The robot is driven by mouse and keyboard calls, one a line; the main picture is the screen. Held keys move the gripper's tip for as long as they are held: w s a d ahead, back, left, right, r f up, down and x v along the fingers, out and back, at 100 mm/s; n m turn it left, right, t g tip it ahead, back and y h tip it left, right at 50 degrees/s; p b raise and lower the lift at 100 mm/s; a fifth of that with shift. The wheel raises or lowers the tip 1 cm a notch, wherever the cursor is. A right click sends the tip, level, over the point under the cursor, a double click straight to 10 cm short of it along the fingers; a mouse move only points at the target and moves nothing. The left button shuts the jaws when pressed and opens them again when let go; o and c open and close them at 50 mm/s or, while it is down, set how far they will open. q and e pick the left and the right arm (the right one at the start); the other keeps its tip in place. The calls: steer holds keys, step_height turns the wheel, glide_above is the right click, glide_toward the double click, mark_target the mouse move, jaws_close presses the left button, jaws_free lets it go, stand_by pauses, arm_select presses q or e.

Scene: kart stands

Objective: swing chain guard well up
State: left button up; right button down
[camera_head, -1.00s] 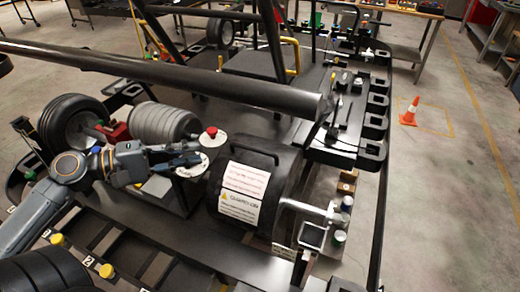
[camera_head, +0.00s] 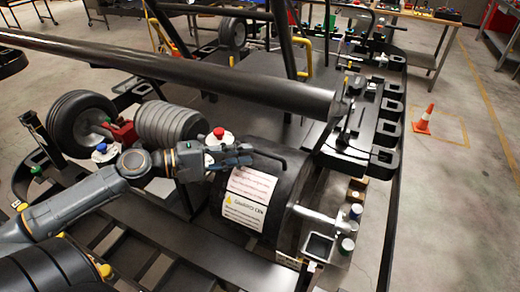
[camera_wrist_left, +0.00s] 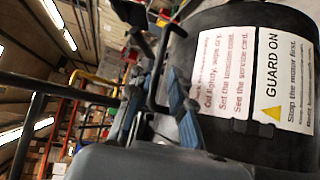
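The chain guard (camera_head: 292,188) is a black rounded cover with white labels and a black bar handle (camera_head: 268,156) along its top. It sits down over its place on the kart stand, and one label in the left wrist view reads "GUARD ON". My left gripper (camera_head: 247,156) is at the handle's left end, above the labels. In the left wrist view the blue-grey fingers (camera_wrist_left: 155,88) stand apart, with the handle (camera_wrist_left: 152,72) between or just ahead of their tips. I cannot tell whether they touch it. My right gripper is in neither view.
A thick black tube (camera_head: 170,68) crosses above and behind the guard. A red button (camera_head: 218,132) stands just behind my left gripper. A ribbed grey cylinder (camera_head: 170,125) and a tire (camera_head: 80,124) lie to the left. A silver shaft (camera_head: 318,221) sticks out at the guard's right.

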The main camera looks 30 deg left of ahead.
mark_target(257, 153)
arm_select(q)
steer(key=x, duration=0.2)
steer(key=shift+w+d+r+p, duration=0.15)
steer(key=shift+w+d+p, duration=0.1)
steer(key=shift+d+p, duration=0.1)
steer(key=shift+x, duration=1.05)
jaws_close()
